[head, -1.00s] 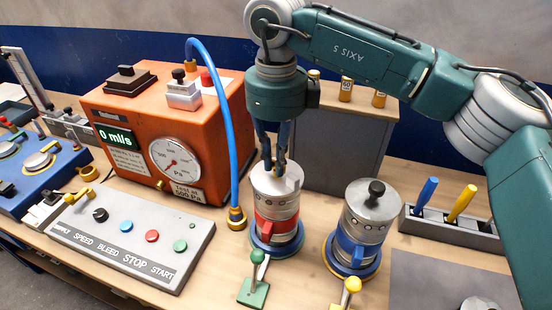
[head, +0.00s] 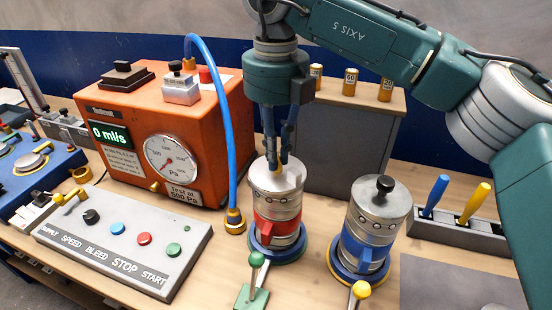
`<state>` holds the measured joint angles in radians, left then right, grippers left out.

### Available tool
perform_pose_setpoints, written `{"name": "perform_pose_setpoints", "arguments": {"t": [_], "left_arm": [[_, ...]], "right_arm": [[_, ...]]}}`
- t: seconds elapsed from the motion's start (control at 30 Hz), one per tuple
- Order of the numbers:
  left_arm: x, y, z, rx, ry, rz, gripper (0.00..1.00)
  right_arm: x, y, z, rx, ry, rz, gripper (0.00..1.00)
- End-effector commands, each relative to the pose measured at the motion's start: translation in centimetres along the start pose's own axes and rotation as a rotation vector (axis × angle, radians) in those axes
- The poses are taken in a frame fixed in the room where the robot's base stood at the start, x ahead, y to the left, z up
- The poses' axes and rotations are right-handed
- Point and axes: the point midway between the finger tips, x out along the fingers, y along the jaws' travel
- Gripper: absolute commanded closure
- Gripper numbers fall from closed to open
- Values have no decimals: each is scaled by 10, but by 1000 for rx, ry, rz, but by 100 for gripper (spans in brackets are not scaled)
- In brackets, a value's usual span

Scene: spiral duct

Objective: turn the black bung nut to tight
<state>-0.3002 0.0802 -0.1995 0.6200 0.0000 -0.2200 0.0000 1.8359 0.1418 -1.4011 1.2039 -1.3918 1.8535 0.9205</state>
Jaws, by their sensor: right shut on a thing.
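A metal canister with a red band (head: 274,228) stands upright on the bench on a blue ring. My right gripper (head: 277,168) comes straight down onto the middle of its lid, with its fingers shut on a small part there. That part is mostly hidden by the fingers, so its colour and how tight it is cannot be told; its place matches the black bung nut (head: 385,185) that stands on the lid of the neighbouring canister with a blue band (head: 368,247). My left gripper is not in view.
A blue hose (head: 225,100) arches from the orange test box (head: 150,135) down to a brass fitting left of the red-banded canister. A grey button panel (head: 125,240) lies front left. A green-knobbed lever (head: 254,275) stands close in front. A pen rack (head: 465,233) is at right.

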Motion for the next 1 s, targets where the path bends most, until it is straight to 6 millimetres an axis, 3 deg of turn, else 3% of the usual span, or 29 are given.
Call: {"name": "perform_pose_setpoints", "arguments": {"t": [0.5, 1.0], "left_arm": [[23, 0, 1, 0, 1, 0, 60], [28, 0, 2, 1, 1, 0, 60]], "right_arm": [[0, -1, 2, 407, -2, 0, 100], [-1, -1, 2, 531, -1, 0, 100]]}}
